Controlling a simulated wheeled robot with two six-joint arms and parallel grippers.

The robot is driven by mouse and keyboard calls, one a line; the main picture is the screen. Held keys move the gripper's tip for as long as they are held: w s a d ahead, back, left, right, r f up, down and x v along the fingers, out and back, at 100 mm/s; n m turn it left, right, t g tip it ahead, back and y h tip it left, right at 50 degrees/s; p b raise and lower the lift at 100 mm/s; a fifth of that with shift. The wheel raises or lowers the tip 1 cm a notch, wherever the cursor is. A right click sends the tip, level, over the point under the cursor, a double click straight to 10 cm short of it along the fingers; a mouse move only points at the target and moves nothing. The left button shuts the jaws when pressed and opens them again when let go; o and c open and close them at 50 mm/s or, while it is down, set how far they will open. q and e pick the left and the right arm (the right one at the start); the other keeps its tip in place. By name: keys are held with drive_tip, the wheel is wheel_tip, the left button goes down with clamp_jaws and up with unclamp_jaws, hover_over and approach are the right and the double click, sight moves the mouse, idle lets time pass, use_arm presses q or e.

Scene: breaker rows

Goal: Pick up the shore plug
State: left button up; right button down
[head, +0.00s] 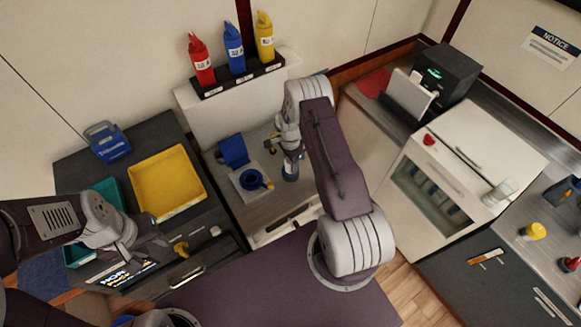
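A small blue and grey cylindrical piece (291,171), which may be the shore plug, stands on the light counter below my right gripper (290,153). That gripper points down right at its top. I cannot tell whether the fingers touch it or are closed on it. A blue round fitting (250,180) with a yellow part sits on a pale plate to its left, its blue flap (233,150) raised behind. My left gripper (162,240) is over the dark left counter, near a yellow knob (181,247); its fingers are too small to read.
A yellow tray (168,182), a teal bin (106,193) and a blue device (107,141) are on the left counter. A white oven-like cabinet (435,185) stands right of my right arm.

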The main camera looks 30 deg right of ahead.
drive_tip(key=shift+w+r, duration=0.1)
drive_tip(key=shift+r, duration=0.25)
wheel_tip(320, 180, up, 3)
drive_tip(key=shift+r+b, duration=0.2)
drive_tip(key=shift+b, duration=1)
drive_tip(key=s+d+r+b, duration=0.3)
drive_tip(key=s+d+r, duration=0.4)
drive_tip(key=s+d, duration=0.1)
drive_tip(key=shift+d, duration=0.3)
